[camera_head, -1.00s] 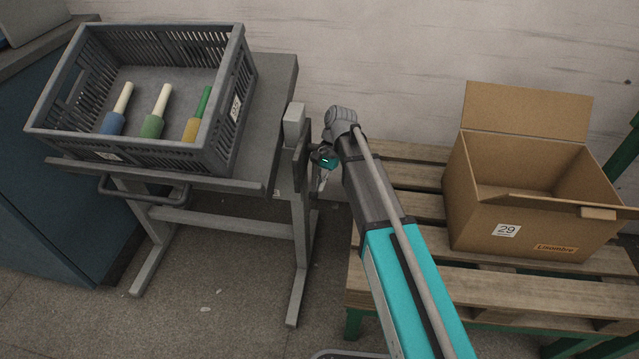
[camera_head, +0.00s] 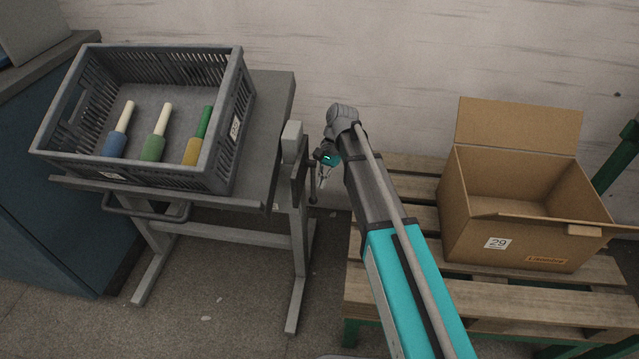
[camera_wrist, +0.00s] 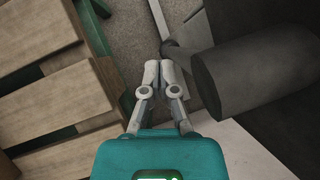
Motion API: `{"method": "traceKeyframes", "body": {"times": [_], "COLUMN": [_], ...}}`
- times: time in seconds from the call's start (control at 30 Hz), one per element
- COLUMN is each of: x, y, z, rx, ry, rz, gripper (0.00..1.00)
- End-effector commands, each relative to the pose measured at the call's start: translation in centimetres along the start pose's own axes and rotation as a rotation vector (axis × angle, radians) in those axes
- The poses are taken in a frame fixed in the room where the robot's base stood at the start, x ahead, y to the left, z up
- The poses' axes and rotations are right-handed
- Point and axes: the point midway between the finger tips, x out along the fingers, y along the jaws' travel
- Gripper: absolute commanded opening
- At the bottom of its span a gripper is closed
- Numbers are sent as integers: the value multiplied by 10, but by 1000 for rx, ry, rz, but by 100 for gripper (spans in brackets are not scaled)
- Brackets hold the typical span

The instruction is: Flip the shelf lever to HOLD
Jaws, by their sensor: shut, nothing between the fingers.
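The shelf (camera_head: 270,110) is a grey metal stand at the left of the head view. A dark plate with a grey block above it is on the shelf's right edge. A thin dark part that looks like the lever (camera_head: 312,186) hangs beside the plate; its markings cannot be read. My gripper (camera_head: 321,183) is just right of it, pointing down. In the wrist view my gripper (camera_wrist: 165,66) has its fingertips together and empty. Contact cannot be told.
An open cardboard box (camera_head: 520,238) stands on a wooden pallet (camera_head: 400,296) to the right. A blue cabinet (camera_head: 50,190) is at far left. Floor shows between shelf and pallet.

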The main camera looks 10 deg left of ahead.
Motion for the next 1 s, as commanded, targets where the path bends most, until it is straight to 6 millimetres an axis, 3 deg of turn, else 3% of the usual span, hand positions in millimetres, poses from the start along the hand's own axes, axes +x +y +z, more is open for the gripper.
{"method": "traceKeyframes", "body": {"times": [0.1, 0.4, 1.0], "x": [-16, -39, -45], "y": [0, 2, 4], "z": [2, 3, 2], "rx": [1, 3, 4], "ry": [-1, -1, 0], "rz": [0, 0, -1], "gripper": [0, 0, 0]}}
